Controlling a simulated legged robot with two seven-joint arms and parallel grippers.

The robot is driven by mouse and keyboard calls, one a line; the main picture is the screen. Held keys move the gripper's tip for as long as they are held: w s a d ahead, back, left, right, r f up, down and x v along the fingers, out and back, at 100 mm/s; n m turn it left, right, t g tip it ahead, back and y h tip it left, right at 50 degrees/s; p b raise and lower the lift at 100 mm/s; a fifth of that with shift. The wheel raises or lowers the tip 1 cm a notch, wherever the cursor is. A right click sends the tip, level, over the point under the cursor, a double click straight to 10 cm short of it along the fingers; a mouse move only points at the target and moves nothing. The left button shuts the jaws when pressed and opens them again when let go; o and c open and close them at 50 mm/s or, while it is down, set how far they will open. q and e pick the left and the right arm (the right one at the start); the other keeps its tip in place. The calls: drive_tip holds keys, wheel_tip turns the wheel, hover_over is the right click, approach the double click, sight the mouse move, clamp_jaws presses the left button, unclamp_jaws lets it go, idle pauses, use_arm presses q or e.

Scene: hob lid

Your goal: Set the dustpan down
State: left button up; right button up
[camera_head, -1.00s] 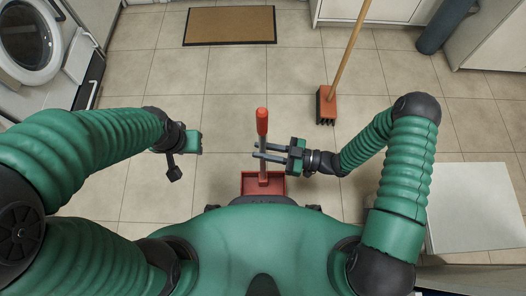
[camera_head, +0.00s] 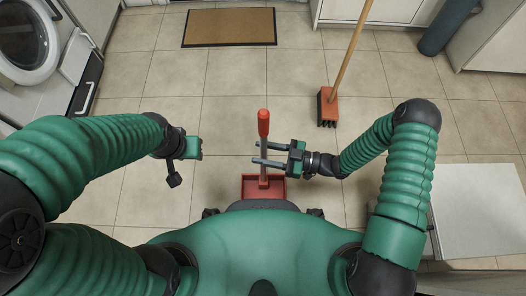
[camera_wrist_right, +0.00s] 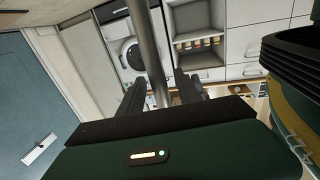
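The dustpan has a red pan (camera_head: 248,187) low in front of my body in the head view. A grey stem rises from it to an orange-red grip (camera_head: 263,124). The pan appears to rest on the floor, its near part hidden by my body. My right gripper (camera_head: 255,153) is open, with its two fingers on either side of the stem below the grip. In the right wrist view, the stem (camera_wrist_right: 148,45) passes between the spread fingers with gaps beside it. My left gripper (camera_head: 194,147) hangs apart to the left, its finger opening not clear.
A broom with an orange-red head (camera_head: 327,104) stands on the tiles at the right. A brown doormat (camera_head: 229,26) lies at the back. A washing machine (camera_head: 27,40) is at the left, a white-topped unit (camera_head: 478,205) at the right. The middle floor is clear.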

drive_tip(key=s+d+p, duration=0.2)
drive_tip(key=d+p, duration=0.3)
drive_tip(key=d, duration=0.7)
drive_tip(key=w+d+r+m+t+h, duration=0.2)
drive_tip(key=w+d+r+m+h, duration=0.15)
drive_tip(key=w+h, duration=0.35)
drive_tip(key=w+d+r+m+t+h, duration=0.25)
drive_tip(key=w+d+h, duration=0.3)
drive_tip(key=w, duration=0.35)
drive_tip(key=s+d+r+m+g+h, duration=0.2)
drive_tip(key=s+r+m+h, duration=0.3)
drive_tip(key=s+r, duration=0.15)
drive_tip(key=s+a+r+m+g, duration=0.1)
drive_tip(key=s+r+m, duration=0.1)
drive_tip(key=s, duration=0.4)
drive_tip(key=s+a+r+m+g, duration=0.1)
drive_tip(key=s+a+m+g, duration=0.1)
drive_tip(key=s, duration=0.5)
drive_tip(key=shift+a+r+m, duration=0.15)
drive_tip(key=shift+r+m, duration=0.25)
